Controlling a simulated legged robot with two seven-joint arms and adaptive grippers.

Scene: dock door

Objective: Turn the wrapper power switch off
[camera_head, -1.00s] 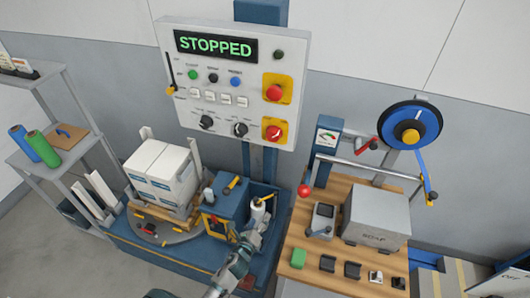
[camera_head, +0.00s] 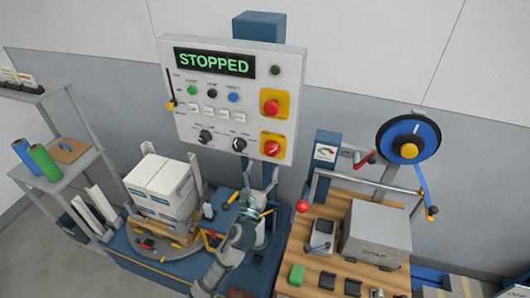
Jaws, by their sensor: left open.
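The grey control panel (camera_head: 190,95) stands upright at the centre, its display (camera_head: 214,64) reading "STOPPED". A red rotary switch (camera_head: 271,147) on a yellow plate, which looks like the power switch, sits at the panel's lower right. A red mushroom button (camera_head: 271,107) on another yellow plate is above it. My left gripper (camera_head: 264,193) is raised below the panel's lower right corner, under the rotary switch and apart from it. It is open and appears empty; its fingers are small and hard to make out. My right gripper is out of view.
Knobs (camera_head: 205,136) and small buttons (camera_head: 209,114) lie left of the switch. White boxes (camera_head: 163,190) stand on the wrapper turntable at left. A wooden bench (camera_head: 297,247) with a grey box (camera_head: 375,232) and red-knobbed lever (camera_head: 303,205) stands at right.

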